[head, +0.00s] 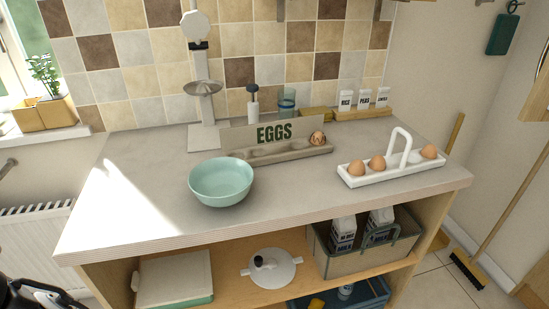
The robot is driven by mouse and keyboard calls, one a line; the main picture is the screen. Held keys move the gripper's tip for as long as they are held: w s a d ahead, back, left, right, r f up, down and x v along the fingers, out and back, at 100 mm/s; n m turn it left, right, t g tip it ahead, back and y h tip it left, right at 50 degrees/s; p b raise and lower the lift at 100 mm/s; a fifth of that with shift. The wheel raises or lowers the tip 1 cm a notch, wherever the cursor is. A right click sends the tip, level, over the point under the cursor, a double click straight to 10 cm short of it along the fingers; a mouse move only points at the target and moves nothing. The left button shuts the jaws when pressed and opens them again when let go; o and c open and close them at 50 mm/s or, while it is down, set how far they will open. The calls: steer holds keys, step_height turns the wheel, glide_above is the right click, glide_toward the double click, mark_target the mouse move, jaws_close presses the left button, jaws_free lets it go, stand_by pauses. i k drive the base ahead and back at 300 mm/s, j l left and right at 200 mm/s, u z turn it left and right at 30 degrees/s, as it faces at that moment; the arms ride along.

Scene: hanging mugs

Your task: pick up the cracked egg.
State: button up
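The cracked egg (317,138) is brown with dark marks that look like cracks. It sits at the right end of a long grey egg holder (290,154) with an upright board lettered "EGGS". The holder's other hollows look empty. Several plain brown eggs, including this one (377,163), sit in a white carrier (372,178) with a tall handle, to the right. Dark parts of my arm's end, apparently my gripper (40,294), show cut off at the lower left corner, far from the egg. I cannot tell whether it is open or shut.
A mint bowl (221,182) stands in front of the holder's left end. A stand with a metal dish (203,88) rises behind it. Small labelled jars (364,99) stand at the back right. The counter's left and front parts (130,205) are clear. Shelves below hold boxes and a lid.

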mark_target(317, 138)
steer(key=l+u, duration=0.45)
steer(key=l, duration=2.2)
steer(key=i, duration=0.9)
